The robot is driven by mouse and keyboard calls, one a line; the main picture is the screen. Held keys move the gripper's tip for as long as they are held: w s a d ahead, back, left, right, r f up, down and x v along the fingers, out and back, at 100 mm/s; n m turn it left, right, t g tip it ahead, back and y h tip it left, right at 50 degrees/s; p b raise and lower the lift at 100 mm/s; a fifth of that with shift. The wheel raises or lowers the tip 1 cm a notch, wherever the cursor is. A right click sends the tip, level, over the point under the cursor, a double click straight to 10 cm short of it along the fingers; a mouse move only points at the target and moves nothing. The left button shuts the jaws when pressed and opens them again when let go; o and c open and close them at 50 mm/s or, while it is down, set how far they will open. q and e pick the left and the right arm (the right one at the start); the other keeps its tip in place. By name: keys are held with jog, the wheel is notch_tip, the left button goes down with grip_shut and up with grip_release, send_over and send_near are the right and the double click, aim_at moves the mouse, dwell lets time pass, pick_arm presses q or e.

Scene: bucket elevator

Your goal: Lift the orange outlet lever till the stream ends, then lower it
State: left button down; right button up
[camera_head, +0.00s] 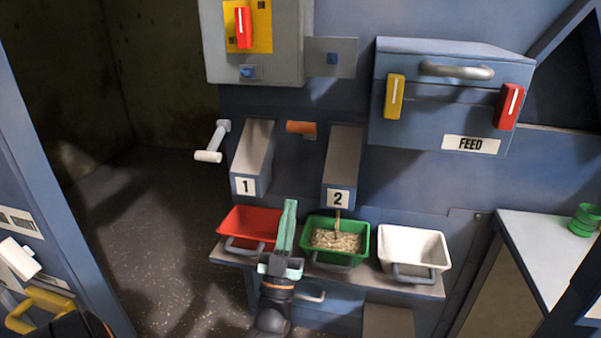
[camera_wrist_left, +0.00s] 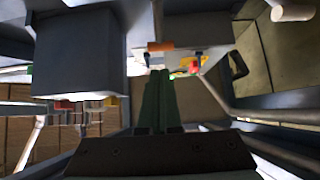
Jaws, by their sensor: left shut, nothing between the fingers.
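The orange outlet lever (camera_head: 301,127) sits between chute 1 (camera_head: 252,158) and chute 2 (camera_head: 342,155); its orange end also shows in the left wrist view (camera_wrist_left: 160,46). A thin tan stream (camera_head: 337,216) falls from chute 2 into the green bin (camera_head: 363,246), which holds pale grain (camera_head: 336,241). My left gripper (camera_head: 290,204) is shut and empty, with green fingers pointing up between the red bin (camera_head: 226,222) and the green bin. It is below the lever and apart from it. The shut fingers also show in the left wrist view (camera_wrist_left: 158,76). My right gripper is not in view.
A white bin (camera_head: 432,240) stands right of the green bin on the same shelf. A white-handled crank (camera_head: 209,156) sticks out left of chute 1. The blue FEED box (camera_head: 440,115) is at upper right. A counter with a green cup (camera_head: 584,221) is at far right.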

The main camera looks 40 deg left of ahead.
aim_at(300, 131)
pick_arm(q)
jog(key=x, duration=1.3)
jog(key=shift+w+a+r, duration=0.15)
jog(key=shift+w+r, duration=0.05)
jog(key=shift+r, duration=0.15)
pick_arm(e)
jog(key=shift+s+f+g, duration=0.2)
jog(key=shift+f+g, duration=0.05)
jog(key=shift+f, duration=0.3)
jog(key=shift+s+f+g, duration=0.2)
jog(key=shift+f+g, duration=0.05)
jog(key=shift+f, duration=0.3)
pick_arm(q)
jog(key=shift+r+p, duration=0.1)
jog(key=shift+p, duration=0.35)
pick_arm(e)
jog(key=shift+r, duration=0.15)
